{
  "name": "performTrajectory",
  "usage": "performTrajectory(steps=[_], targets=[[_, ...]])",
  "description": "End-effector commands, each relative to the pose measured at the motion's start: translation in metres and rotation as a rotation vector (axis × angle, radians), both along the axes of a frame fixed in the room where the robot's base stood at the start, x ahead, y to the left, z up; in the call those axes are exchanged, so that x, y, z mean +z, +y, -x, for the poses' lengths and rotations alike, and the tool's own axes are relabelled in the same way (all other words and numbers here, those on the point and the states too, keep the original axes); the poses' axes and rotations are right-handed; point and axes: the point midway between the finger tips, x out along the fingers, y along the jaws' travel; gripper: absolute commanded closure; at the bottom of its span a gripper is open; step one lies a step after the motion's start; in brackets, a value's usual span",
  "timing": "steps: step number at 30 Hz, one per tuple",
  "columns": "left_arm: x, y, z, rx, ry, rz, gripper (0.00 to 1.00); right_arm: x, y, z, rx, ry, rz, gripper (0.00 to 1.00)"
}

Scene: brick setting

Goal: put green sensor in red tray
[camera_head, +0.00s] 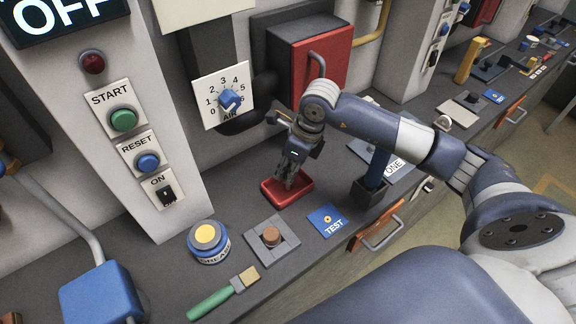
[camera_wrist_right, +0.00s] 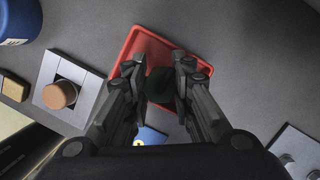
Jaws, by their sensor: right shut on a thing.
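The red tray (camera_head: 272,194) sits on the grey counter in the head view, and it also shows in the right wrist view (camera_wrist_right: 200,48). My right gripper (camera_head: 290,180) is over the tray, pointing down. In the right wrist view my right gripper (camera_wrist_right: 160,82) is shut on a dark green piece, the green sensor (camera_wrist_right: 160,86), which lies between the fingertips with the tray behind it. Whether the sensor touches the tray floor I cannot tell. In the head view the fingers hide the sensor. My left gripper is not in view.
A grey block with a brown knob (camera_head: 271,237), a blue TEST card (camera_head: 327,220), a grease tin (camera_head: 208,241) and a green-handled brush (camera_head: 222,294) lie on the counter in front. A dark holder with a blue upright part (camera_head: 376,172) stands right of the tray. A panel with switches rises at left.

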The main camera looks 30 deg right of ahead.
Motion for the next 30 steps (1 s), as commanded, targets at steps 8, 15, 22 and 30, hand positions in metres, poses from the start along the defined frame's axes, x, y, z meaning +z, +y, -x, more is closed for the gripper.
performTrajectory(steps=[8, 15, 22, 30], targets=[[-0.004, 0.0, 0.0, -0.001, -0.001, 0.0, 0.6, -0.003, 0.0, 0.0, 0.0, 0.0, 0.0, 0.69], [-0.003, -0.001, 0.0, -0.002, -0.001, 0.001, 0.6, -0.002, 0.0, 0.0, 0.0, 0.001, 0.001, 0.57], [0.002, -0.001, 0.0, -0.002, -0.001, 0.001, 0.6, 0.002, 0.0, 0.0, 0.0, 0.001, -0.001, 0.57], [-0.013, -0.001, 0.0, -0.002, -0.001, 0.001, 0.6, 0.048, -0.01, 0.008, -0.001, -0.007, 0.0, 0.57]])
